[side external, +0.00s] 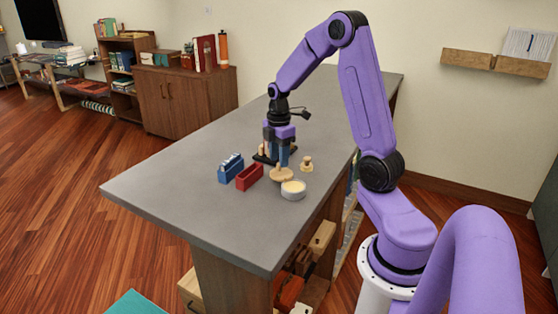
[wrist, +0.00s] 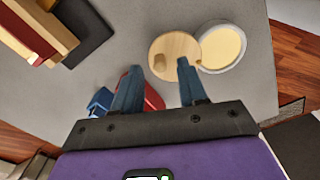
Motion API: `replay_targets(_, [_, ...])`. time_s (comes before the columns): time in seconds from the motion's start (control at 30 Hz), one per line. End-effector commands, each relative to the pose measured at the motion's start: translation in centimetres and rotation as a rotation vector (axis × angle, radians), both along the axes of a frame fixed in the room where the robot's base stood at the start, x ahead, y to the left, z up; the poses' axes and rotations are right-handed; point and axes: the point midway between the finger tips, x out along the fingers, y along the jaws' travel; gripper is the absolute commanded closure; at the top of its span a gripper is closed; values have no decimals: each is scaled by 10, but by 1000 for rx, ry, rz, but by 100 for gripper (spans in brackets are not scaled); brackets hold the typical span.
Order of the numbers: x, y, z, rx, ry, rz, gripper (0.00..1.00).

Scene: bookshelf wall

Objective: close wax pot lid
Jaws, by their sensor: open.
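The wax pot (side external: 293,190) is a small white round pot with cream wax showing, standing open on the grey counter. It also shows in the wrist view (wrist: 223,47). The lid (side external: 281,176) is a round wooden disc with a knob, beside the pot; in the wrist view the lid (wrist: 181,48) meets or slightly overlaps the pot's rim, and I cannot tell whether they touch. My gripper (side external: 284,164) points down over the lid.
A red box (side external: 249,177) and a blue box (side external: 231,167) stand left of the lid. A small wooden piece (side external: 307,164) stands to the right, and a dark board (side external: 262,157) lies behind. The counter (side external: 190,190) is clear at the left and front.

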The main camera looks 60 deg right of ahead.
Motion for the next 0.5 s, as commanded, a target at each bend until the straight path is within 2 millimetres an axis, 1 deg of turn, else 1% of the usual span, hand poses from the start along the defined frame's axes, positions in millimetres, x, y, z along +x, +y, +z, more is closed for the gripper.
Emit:
replay_targets(0.03, [0, 0, -6, 1, 2, 0, 58])
replay_targets(0.1, [0, 0, -11, 1, 2, -1, 58])
replay_targets(0.2, [0, 0, -16, 0, 0, -1, 58])
replay_targets(0.5, [0, 0, -17, 0, -1, -1, 58])
